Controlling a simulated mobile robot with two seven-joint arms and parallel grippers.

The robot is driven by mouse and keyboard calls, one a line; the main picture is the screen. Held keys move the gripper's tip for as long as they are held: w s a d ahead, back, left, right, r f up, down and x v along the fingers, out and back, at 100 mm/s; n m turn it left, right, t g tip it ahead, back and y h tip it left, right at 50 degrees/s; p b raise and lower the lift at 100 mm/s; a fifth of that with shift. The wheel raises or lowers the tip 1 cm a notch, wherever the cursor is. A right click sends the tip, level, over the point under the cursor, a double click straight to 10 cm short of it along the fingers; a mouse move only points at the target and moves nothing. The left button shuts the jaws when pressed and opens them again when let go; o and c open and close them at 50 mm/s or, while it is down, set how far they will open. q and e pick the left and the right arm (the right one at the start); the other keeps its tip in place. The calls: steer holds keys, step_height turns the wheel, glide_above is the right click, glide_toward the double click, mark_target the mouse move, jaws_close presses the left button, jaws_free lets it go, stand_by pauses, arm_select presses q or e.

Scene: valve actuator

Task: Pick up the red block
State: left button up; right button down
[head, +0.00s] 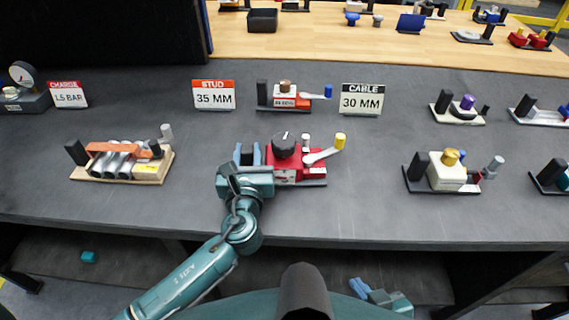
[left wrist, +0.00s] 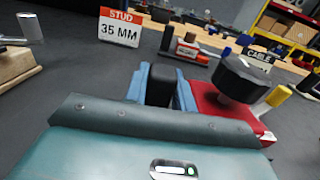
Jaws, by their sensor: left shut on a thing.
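The red block (head: 284,167) carries a black round knob (head: 284,145), and a grey lever with a yellow knob (head: 340,141) extends to its right. It sits on a dark base on the grey bench, with a black post at its left end. My left gripper (head: 247,154) has its blue fingers on either side of that black post (left wrist: 160,84) and is shut on it. The left wrist view shows the red block (left wrist: 214,105) just right of the fingers. The post's lower part is hidden by my gripper. My right gripper (head: 362,287) is low, below the bench edge.
An orange-and-silver device (head: 118,160) stands to the left and a cream block with a gold knob (head: 447,172) to the right. Behind are the STUD sign (head: 214,95), CABLE sign (head: 362,99) and a small red-and-white device (head: 288,100). Bare bench lies between them.

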arm_select(q)
jaws_close()
step_height(320, 180, up, 9)
steer(key=shift+f, duration=4)
steer(key=shift+f, duration=0.45)
